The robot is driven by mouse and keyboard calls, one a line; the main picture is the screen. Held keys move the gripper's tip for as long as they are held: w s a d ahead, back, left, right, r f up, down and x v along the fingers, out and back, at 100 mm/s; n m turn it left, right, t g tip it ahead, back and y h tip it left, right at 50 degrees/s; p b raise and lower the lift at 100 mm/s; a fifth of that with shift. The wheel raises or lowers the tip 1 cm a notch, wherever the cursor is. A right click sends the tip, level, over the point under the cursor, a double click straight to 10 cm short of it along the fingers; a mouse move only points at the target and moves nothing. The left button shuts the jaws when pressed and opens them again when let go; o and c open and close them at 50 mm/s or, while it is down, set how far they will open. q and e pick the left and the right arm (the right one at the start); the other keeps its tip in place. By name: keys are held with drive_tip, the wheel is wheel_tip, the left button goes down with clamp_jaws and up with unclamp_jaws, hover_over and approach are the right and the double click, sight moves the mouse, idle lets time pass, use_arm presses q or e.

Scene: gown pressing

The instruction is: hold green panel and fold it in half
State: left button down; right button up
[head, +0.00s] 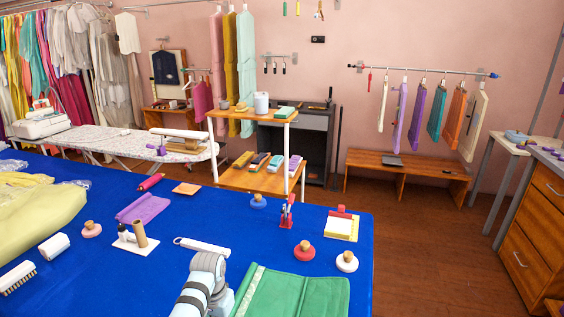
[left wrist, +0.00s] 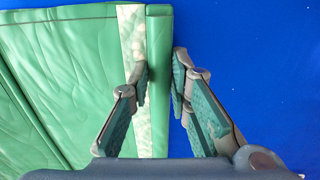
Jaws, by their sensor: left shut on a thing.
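The green panel (head: 300,297) lies on the blue table at the bottom of the head view, partly cut off by the frame. A pale patterned strip runs near its left edge. In the left wrist view the panel (left wrist: 60,75) fills the left side, with creases and a dark seam. My left gripper (left wrist: 161,72) is shut on the panel's edge, with one finger over the pale strip (left wrist: 131,35) and the other outside the edge. In the head view my left arm hides part of the panel's left side. My right gripper is not in view.
The blue table (head: 130,275) holds a white-handled tool (head: 202,246), a red knobbed disc (head: 304,251), a white knobbed disc (head: 347,262), a red stand (head: 287,212) and a yellow pad (head: 340,228) beyond the panel. Bare table lies right of the gripper in the wrist view.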

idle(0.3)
use_arm(q)
drive_tip(key=c, duration=1.4)
unclamp_jaws()
